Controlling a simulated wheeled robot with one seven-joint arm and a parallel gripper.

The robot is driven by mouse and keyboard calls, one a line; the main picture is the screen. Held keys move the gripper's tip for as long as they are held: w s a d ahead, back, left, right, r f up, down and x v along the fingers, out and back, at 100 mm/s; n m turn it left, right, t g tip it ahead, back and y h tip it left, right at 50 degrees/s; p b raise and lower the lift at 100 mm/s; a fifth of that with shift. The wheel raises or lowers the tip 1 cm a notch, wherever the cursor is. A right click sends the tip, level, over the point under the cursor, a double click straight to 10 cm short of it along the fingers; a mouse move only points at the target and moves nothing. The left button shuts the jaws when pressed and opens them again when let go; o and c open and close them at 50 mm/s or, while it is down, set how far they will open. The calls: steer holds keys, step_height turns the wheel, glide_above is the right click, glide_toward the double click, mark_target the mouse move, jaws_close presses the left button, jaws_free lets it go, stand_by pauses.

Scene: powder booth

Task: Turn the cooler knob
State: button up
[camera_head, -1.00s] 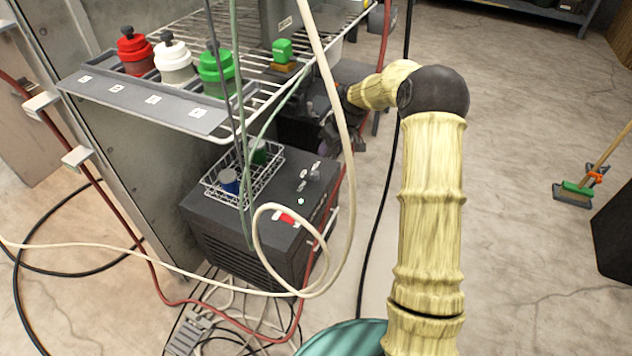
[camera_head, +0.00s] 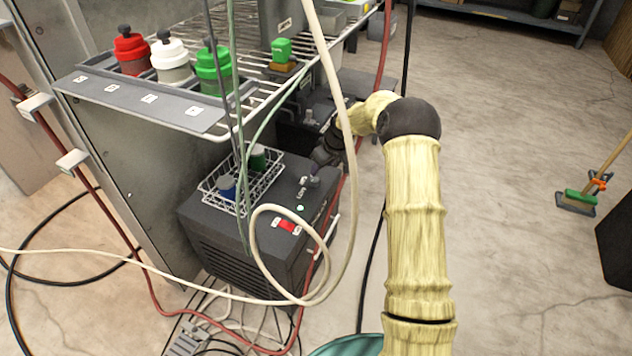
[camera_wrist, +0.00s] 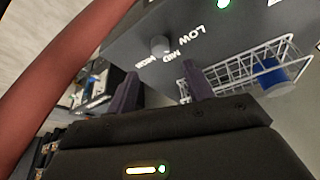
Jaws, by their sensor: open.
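The cooler (camera_head: 225,232) is a dark box on the floor below the wire shelf, with a slatted front. In the head view the knob (camera_head: 314,180) is small, near the cooler's back right. My gripper (camera_wrist: 160,90) is open, its two dark fingers apart and pointing toward the knob without touching it.
A wire basket (camera_head: 240,190) with a blue and a green container sits on the cooler. A red rocker switch (camera_head: 287,226) and green light are near its front. A red hose (camera_wrist: 60,75) crosses close to my gripper; a pale hose (camera_head: 345,180) loops before the cooler. The shelf (camera_head: 140,105) overhangs.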

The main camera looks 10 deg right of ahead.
mark_target(315, 179)
steer(key=b+x, duration=0.2)
steer(key=x, duration=0.6)
steer(key=shift+w+f+b, duration=0.15)
steer(key=shift+f+b, duration=0.15)
steer(key=shift+b, duration=0.05)
steer(key=c, duration=1)
